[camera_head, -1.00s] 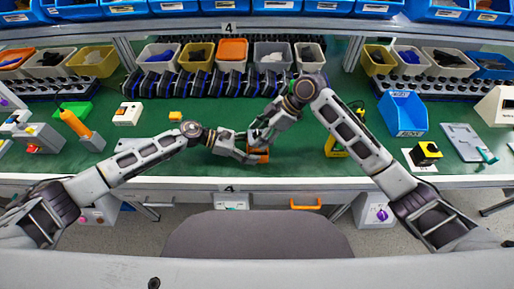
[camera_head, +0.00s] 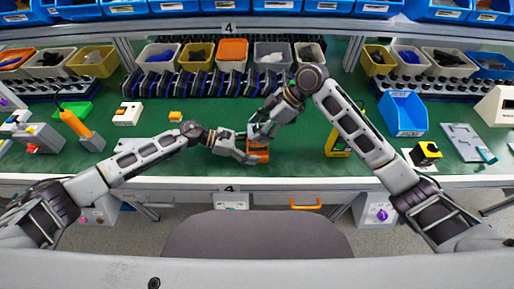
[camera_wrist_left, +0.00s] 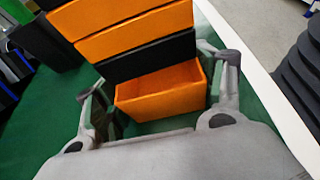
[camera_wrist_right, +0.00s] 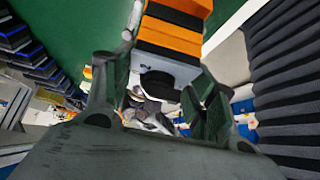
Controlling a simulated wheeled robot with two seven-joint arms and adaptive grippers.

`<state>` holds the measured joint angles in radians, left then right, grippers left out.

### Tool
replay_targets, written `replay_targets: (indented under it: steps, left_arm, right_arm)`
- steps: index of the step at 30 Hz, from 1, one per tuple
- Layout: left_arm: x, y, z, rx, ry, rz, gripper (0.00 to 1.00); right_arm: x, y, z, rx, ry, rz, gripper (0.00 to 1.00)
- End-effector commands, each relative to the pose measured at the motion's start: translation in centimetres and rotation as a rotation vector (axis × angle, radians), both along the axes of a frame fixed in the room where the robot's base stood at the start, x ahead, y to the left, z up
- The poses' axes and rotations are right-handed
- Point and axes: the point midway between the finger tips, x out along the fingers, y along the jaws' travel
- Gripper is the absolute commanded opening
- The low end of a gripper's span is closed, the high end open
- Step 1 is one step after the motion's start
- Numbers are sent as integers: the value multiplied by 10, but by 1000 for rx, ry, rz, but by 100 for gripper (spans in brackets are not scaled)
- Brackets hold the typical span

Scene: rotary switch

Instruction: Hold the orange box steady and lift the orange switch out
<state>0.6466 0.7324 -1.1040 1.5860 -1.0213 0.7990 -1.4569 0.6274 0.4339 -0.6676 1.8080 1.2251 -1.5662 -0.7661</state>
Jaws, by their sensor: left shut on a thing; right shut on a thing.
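The orange box (camera_head: 259,159) is near the front middle of the green table. In the left wrist view the box (camera_wrist_left: 163,95) has an open top, with my left gripper (camera_wrist_left: 158,77) shut around it, a finger at each side. The orange switch (camera_wrist_left: 135,32), a stack of orange and black bands, stands above the box's opening; I cannot tell whether its lower end is still inside. My right gripper (camera_wrist_right: 163,92) is shut on the switch's pale end with a black knob; the switch's bands (camera_wrist_right: 168,38) show beyond it. In the head view the arms partly hide both.
A small orange block (camera_head: 175,117) lies left of the grippers. A yellow and black tool (camera_head: 336,146) stands to the right, with a blue bin (camera_head: 403,112) beyond. Racks and parts bins line the back. The table's front edge (camera_head: 240,184) is close to the box.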

Motion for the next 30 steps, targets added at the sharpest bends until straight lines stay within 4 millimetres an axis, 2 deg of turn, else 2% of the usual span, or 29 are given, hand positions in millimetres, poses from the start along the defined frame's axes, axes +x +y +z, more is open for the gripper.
replay_targets:
  steps: [12,22,23,28,30]
  left_arm:
    - [0,0,-1,2,1,0,44]
    - [0,0,-1,2,1,0,44]
    - [0,0,-1,2,1,0,72]
    - [0,0,-1,1,1,0,94]
    - [0,0,-1,1,1,0,94]
  right_arm:
    - [0,0,12,1,0,0,32]
    - [0,0,14,1,0,0,32]
    - [0,0,14,2,0,0,32]
    - [0,0,14,2,0,0,32]
    - [0,0,14,1,0,0,32]
